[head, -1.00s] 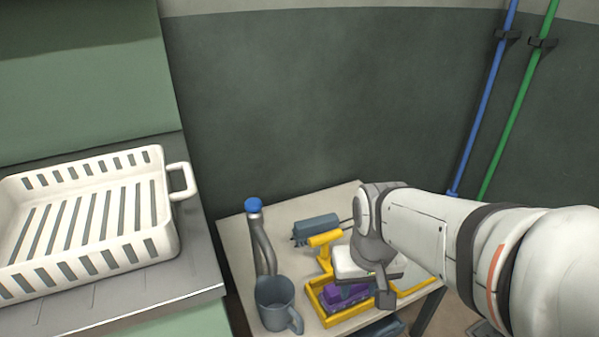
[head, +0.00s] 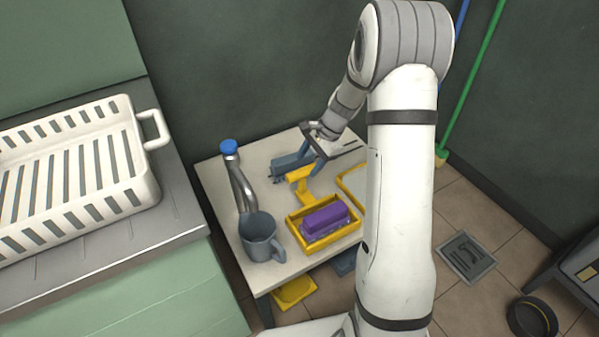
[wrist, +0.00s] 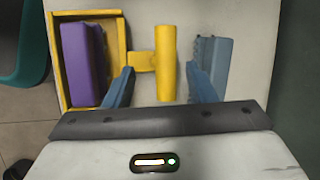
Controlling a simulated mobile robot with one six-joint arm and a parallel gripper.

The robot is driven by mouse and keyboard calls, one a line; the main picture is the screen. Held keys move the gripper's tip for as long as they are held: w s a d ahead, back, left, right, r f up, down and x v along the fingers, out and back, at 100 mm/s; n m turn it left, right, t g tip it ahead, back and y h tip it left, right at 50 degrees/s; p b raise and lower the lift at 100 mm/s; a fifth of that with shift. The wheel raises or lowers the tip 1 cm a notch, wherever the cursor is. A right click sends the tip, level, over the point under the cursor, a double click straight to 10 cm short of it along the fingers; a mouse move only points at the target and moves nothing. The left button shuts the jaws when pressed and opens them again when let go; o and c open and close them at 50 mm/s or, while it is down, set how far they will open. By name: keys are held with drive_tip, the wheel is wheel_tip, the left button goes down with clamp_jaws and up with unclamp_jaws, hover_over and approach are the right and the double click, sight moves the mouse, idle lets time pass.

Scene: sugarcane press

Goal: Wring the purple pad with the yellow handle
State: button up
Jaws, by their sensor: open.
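The purple pad (head: 325,218) lies in a yellow tray (head: 321,244) on the small table, and also shows in the wrist view (wrist: 83,60). The yellow handle (head: 300,174) stands beside the tray at its back. In the wrist view it is a T-shaped bar (wrist: 166,62) with a short arm toward the tray. My gripper (head: 308,160) is open above the handle. In the wrist view, my blue-grey fingers (wrist: 160,70) are spread either side of the bar, with a gap on both sides. I cannot tell how high the fingertips are above it.
A blue-grey toothed block (head: 284,166) lies just behind the handle, close to my right finger in the wrist view. A blue-capped bottle (head: 241,181) and a grey mug (head: 260,238) stand at the table's left. A white basket (head: 70,185) sits on the counter.

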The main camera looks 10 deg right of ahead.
sight(299, 177)
drive_tip(key=shift+w+d+f+m, duration=0.15)
drive_tip(key=shift+w+f+m, duration=0.25)
drive_tip(key=shift+w+f, duration=0.25)
drive_tip(key=b+x, duration=0.2)
drive_tip(key=x, duration=0.5)
drive_tip(key=shift+s+a+f+b, duration=0.1)
drive_tip(key=shift+a+f+b, duration=0.2)
drive_tip(key=shift+b, duration=0.1)
drive_tip(key=shift+d, duration=0.1)
drive_tip(key=shift+c, duration=0.5)
drive_tip(key=shift+r, duration=0.1)
clamp_jaws()
